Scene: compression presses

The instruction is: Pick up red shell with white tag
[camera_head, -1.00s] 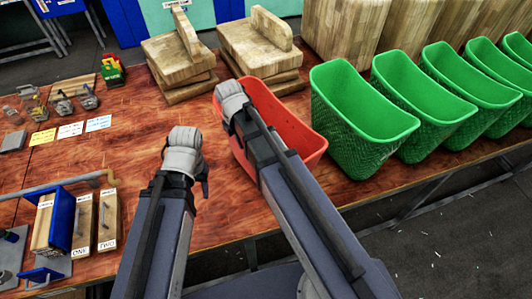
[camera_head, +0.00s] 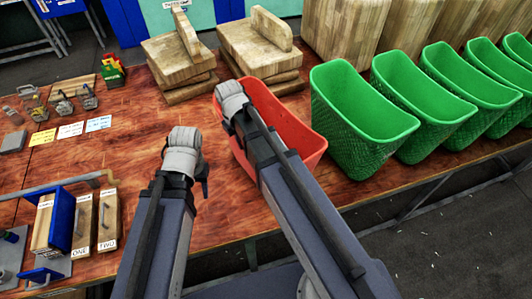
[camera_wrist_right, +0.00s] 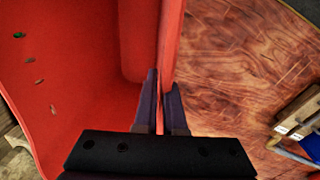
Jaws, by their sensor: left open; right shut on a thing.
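The red shell (camera_head: 290,120) is an open bin standing on the wooden table, partly hidden by my right arm in the head view. In the right wrist view its red wall (camera_wrist_right: 85,70) runs up to the rim. My right gripper (camera_wrist_right: 162,95) has one finger on each side of that wall and is shut on it; in the head view the right gripper (camera_head: 230,100) is at the bin's left edge. My left gripper (camera_head: 183,150) is left of the bin, over the table and apart from it; its fingers are mostly hidden. No white tag is visible.
Several green bins (camera_head: 365,115) stand in a row to the right. Stacked wooden blocks (camera_head: 262,58) are behind the red shell. Wooden blocks labelled ONE (camera_head: 83,225) and TWO (camera_head: 107,220) are at the left. The table (camera_head: 130,150) between is mostly clear.

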